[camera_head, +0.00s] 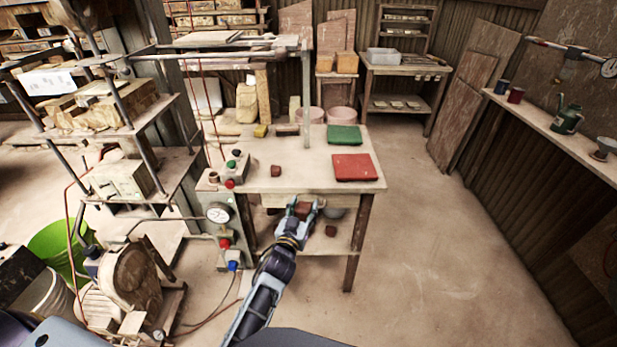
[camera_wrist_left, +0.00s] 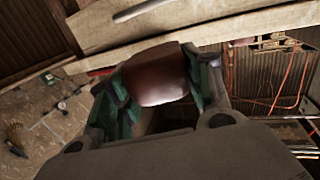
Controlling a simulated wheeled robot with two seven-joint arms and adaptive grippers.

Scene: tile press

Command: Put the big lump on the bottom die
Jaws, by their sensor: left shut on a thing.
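My left gripper (camera_head: 304,208) is shut on a reddish-brown lump (camera_head: 302,210) in front of the table's front edge. In the left wrist view the lump (camera_wrist_left: 158,76) sits between the green-padded fingers and looks smooth and blocky. A smaller brown lump (camera_head: 275,171) lies on the table top, and another dark lump (camera_head: 331,231) shows on the lower shelf. I cannot make out the bottom die for certain. My right gripper is not in view.
Open floor lies to the right.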

